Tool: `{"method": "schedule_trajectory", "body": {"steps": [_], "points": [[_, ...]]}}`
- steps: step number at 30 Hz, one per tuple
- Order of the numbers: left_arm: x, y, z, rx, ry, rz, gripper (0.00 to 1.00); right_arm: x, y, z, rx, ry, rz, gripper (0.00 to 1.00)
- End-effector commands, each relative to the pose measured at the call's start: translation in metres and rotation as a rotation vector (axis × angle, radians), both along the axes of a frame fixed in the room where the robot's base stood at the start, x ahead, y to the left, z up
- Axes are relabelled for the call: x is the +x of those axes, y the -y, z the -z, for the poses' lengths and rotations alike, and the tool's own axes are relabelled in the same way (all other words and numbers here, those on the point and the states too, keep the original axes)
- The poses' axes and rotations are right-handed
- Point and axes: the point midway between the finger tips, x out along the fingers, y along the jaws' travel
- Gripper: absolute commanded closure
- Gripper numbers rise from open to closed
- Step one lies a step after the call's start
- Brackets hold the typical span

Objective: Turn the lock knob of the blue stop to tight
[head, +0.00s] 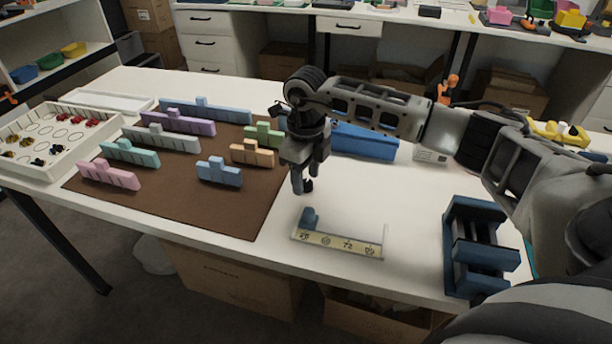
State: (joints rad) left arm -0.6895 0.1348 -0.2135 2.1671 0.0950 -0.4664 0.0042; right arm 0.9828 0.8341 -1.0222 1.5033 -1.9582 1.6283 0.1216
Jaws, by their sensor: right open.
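The blue stop (310,217) is a small block at the left end of a pale measuring gauge (340,245) with printed numbers, near the front of the white table. Its lock knob cannot be made out clearly at this size. My right gripper (303,185) points down just above and behind the blue stop, apart from it. It is open, with nothing seen between its fingers. My left gripper is out of the picture.
A brown mat (240,212) at the left carries several coloured notched blocks. A white tray (42,165) of small parts stands at the far left. A blue bin (365,142) lies behind my right arm. A dark blue stand (478,250) is at the right. The tabletop around the gauge is clear.

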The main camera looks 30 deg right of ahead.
Motion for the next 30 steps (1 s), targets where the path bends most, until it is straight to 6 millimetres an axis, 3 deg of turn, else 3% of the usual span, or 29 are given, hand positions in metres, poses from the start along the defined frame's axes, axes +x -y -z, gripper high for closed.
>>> {"method": "schedule_trajectory", "body": {"steps": [18, 24, 30], "points": [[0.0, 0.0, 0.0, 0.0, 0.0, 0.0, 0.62, 0.0, 0.0, -0.132, 0.0, 0.004, 0.001, 0.54], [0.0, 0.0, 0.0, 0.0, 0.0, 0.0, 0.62, 0.0, 0.0, -0.15, 0.0, 0.003, 0.001, 0.54], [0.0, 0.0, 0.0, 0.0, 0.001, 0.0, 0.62, 0.0, 0.0, -0.153, 0.0, 0.001, 0.001, 0.54]]}}
